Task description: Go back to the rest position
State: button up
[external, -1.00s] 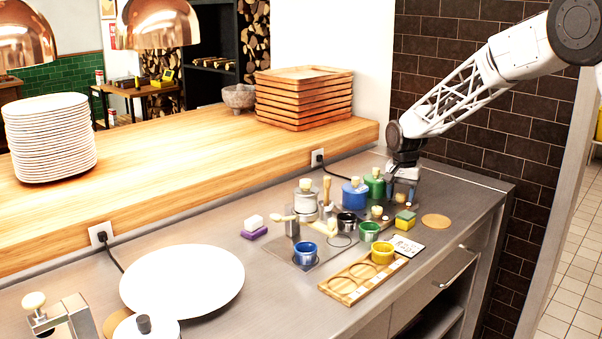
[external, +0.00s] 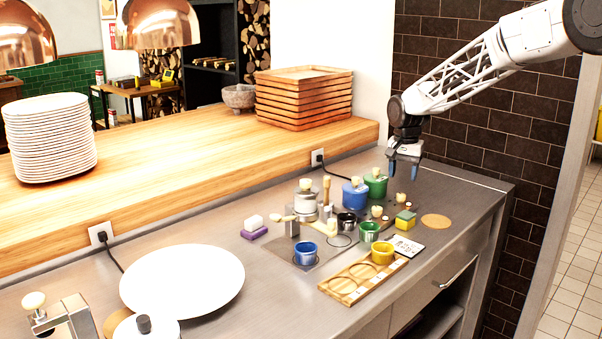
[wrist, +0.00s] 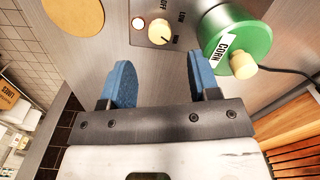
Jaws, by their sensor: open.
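My gripper (external: 403,172) is open and empty, raised above the back right part of the steel counter. Its blue fingertips point down and stand apart in the wrist view (wrist: 162,82). A green pot labelled CORN (wrist: 236,42) is on the counter to the right of the fingers in the wrist view. In the external view the green pot (external: 375,186) stands just left of and below my gripper. A control knob (wrist: 160,32) on the metal surface shows beyond the fingers. Nothing is between the fingers.
A wooden tray (external: 345,284) holds a yellow cup (external: 382,253). A round tan disc (external: 436,221) lies at the right. A dark brick wall (external: 480,130) rises behind my arm.

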jog(key=shift+r, duration=0.45)
jog(key=shift+s+d+r, duration=0.25)
jog(key=shift+d+r, duration=0.05)
jog(key=s+d+r+n, duration=0.1)
jog(key=s+d+r, duration=0.45)
jog(key=s, duration=0.25)
jog(key=s+d+r+n+t, duration=0.1)
jog(key=s+d+r, duration=0.3)
jog(key=s+d, duration=0.3)
jog(key=s+d+r, duration=0.4)
jog(key=s+d, duration=0.2)
jog(key=s, duration=0.2)
jog(key=s+d+f+n, duration=0.1)
jog(key=s+d, duration=0.2)
jog(key=s, duration=0.7)
jog(key=s+d+f+n+t, duration=0.1)
jog(key=s+d, duration=0.3)
jog(key=s, duration=0.6)
jog(key=s+d+f+n, duration=0.1)
jog(key=s+d, duration=0.3)
jog(key=s, duration=0.6)
jog(key=shift+s+t, duration=0.3)
jog(key=shift+s, duration=0.1)
jog(key=shift+d, duration=0.1)
